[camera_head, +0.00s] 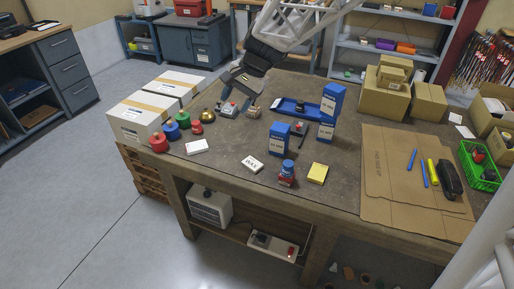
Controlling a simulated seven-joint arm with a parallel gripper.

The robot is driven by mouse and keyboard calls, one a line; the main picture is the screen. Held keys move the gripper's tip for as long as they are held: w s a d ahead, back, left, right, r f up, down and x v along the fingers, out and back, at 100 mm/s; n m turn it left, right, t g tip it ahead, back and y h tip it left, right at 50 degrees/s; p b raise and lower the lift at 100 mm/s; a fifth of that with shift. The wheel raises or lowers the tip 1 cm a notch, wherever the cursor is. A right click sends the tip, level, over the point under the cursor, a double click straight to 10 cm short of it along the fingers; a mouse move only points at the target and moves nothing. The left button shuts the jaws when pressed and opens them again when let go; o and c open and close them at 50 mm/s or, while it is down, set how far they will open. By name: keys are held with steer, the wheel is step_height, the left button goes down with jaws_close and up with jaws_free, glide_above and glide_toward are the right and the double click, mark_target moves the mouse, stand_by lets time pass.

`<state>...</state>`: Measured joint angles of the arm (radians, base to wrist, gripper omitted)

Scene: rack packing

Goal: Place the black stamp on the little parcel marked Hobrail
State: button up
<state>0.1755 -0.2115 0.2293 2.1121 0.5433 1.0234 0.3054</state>
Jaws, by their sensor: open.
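My gripper (237,95) is open and low over the back left part of the workbench, pointing down. A small brown parcel (253,112) sits just right of and below its fingertips; any marking on it is too small to read. A small pale object with red on it (228,109) lies at the left fingertip; I cannot tell whether they touch. A small dark object (300,107) in the blue tray (284,107) may be the black stamp, but its shape is unclear. Another small dark and red item (299,129) lies in front of the tray.
Blue boxes (279,138) stand mid-bench, two stacked (332,98). Red, blue and green weights (158,143) and a brass bell (207,116) stand left. Cardboard (390,170) covers the right.

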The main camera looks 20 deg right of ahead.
steer(key=s+a+n+t+h, duration=0.1)
steer(key=s+n+h, duration=0.4)
steer(key=s, duration=2.1)
steer(key=shift+a+f+n, duration=0.2)
steer(key=shift+a+n, duration=0.05)
steer(key=shift+n, duration=1.55)
